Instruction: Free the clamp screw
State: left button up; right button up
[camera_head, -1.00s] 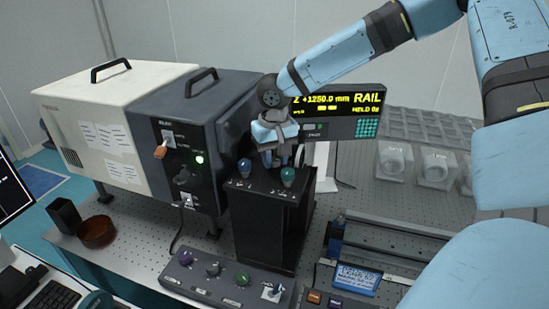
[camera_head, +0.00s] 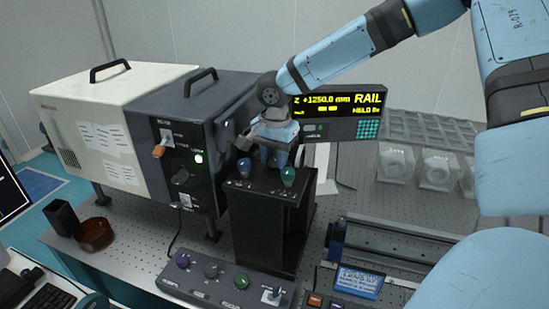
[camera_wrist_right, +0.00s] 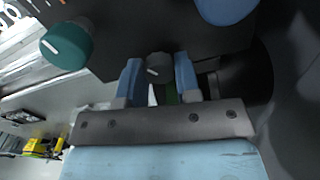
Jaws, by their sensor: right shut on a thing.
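My right gripper (camera_head: 272,160) is over the top of the black box (camera_head: 262,225), behind its blue knob (camera_head: 244,167) and green knob (camera_head: 288,175). In the right wrist view its two blue fingers (camera_wrist_right: 160,76) are closed on a dark grey knob (camera_wrist_right: 158,63) with a white pointer line. The head view hides this grey knob behind the gripper. The green knob (camera_wrist_right: 67,46) and the blue knob (camera_wrist_right: 226,8) stand to either side of it, apart from the fingers. I cannot read the labels that would tell which is the clamp screw. My left gripper is not in view.
A display (camera_head: 340,110) reading RAIL stands behind the box. A dark grey cabinet (camera_head: 185,150) with switches stands close on the left. A control panel (camera_head: 222,280) with several knobs is in front. A rail (camera_head: 400,240) and a blue-screened device (camera_head: 358,281) lie to the right.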

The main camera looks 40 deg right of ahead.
aim_at(274, 158)
jog(key=shift+m, duration=0.7)
jog(key=o, duration=0.9)
notch_tip(274, 158, up, 14)
dwell(0.5)
